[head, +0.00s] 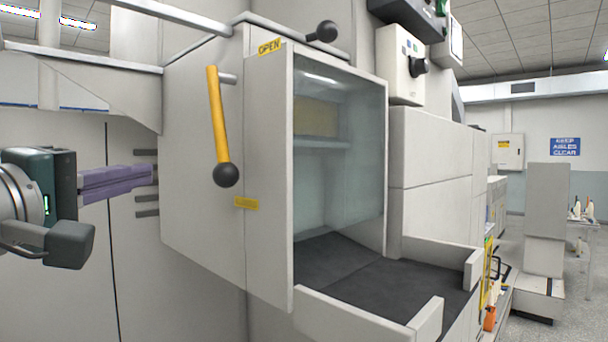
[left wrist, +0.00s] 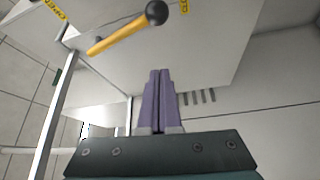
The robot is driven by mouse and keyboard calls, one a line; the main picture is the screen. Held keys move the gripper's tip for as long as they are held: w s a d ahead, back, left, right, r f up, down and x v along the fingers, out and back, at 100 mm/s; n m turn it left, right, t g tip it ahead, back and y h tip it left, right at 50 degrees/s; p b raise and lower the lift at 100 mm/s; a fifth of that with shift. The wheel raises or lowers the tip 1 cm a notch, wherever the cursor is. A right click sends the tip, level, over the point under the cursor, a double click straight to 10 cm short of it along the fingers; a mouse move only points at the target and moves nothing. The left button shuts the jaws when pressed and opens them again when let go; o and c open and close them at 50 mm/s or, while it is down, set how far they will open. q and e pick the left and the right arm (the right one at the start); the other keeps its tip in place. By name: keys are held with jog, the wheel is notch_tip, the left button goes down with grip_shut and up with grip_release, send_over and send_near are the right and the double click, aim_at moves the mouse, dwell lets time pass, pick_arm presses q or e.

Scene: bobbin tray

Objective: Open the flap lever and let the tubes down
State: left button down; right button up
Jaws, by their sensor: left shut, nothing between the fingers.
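The flap lever (head: 215,110) is a yellow bar with a black ball at its lower end, on the side of a pale grey machine box. It hangs down, slightly tilted, from a pivot near the top, below a yellow OPEN label (head: 269,46). The lever also shows in the left wrist view (left wrist: 118,37). My left gripper (head: 155,175), with purple fingers, is shut and empty, left of the lever and apart from it. It also shows in the left wrist view (left wrist: 160,72). I make out no tubes. My right gripper is out of view.
The box has a clear front window (head: 345,170) above a walled tray with a dark lining (head: 390,290). A second yellow label (head: 246,203) sits lower on the box, its text unreadable. A metal rail (head: 170,14) crosses the upper left. Dark slots (head: 147,198) lie near my gripper.

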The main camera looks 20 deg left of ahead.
pick_arm(q)
jog(key=w+a+r+p, duration=0.1)
jog(key=w+p, duration=0.3)
jog(key=w, duration=0.6)
jog(key=shift+s+d+f+p, duration=0.15)
jog(key=shift+d+p, duration=0.25)
jog(key=shift+d, duration=0.2)
jog(key=shift+s+d+f+p, duration=0.15)
jog(key=shift+d+p, duration=0.2)
jog(key=shift+d, duration=0.25)
jog(key=shift+s+d+f+p, duration=0.15)
jog(key=shift+d+p, duration=0.25)
jog(key=shift+d, duration=0.2)
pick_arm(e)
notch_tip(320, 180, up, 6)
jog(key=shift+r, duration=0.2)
pick_arm(q)
jog(key=shift+r, duration=0.1)
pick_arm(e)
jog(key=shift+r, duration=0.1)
